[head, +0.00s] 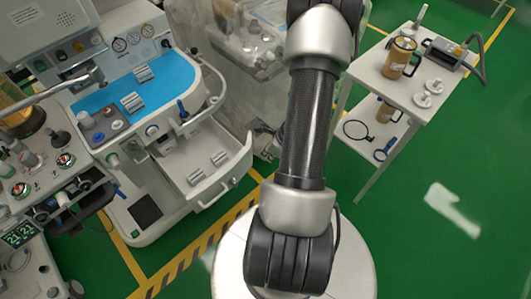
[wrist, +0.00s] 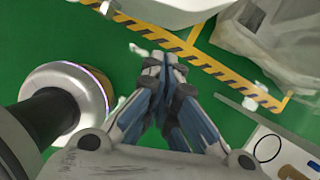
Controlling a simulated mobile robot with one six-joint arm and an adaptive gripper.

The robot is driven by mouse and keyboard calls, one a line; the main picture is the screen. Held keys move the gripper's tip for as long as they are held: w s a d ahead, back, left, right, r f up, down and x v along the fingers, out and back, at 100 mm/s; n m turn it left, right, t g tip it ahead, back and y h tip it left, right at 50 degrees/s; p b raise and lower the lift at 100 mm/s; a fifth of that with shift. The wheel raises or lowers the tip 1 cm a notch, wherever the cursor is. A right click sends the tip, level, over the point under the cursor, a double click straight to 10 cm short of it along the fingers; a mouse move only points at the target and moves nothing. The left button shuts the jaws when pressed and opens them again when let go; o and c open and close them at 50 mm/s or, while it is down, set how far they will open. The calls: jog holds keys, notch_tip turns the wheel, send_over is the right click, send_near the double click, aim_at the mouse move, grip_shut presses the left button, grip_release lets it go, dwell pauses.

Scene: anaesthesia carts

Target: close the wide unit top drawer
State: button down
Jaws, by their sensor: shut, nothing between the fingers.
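The wide unit (head: 135,110) is a white anaesthesia cart with a blue top at the left of the head view. One drawer (head: 238,172) is pulled out from its front, with a few silver cylinders (head: 219,158) inside and a handle (head: 217,196) on its front face. I cannot tell if it is the top drawer. My gripper (wrist: 160,62) is shut and empty in the wrist view, pointing over the green floor, apart from the carts. It does not show in the head view, where my arm fills the middle.
A white side table (head: 376,75) with a tan mug (head: 398,58) stands at the right. A covered cart (head: 235,85) stands behind the drawer. Yellow-black floor tape (head: 190,262) runs in front of the unit. Green floor (head: 440,160) is open at right.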

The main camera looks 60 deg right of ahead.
jog(key=w+f+b, duration=0.2)
jog(key=w+f, duration=0.4)
jog(key=shift+w+a+f+b, duration=0.15)
jog(key=shift+w+f+b, duration=0.25)
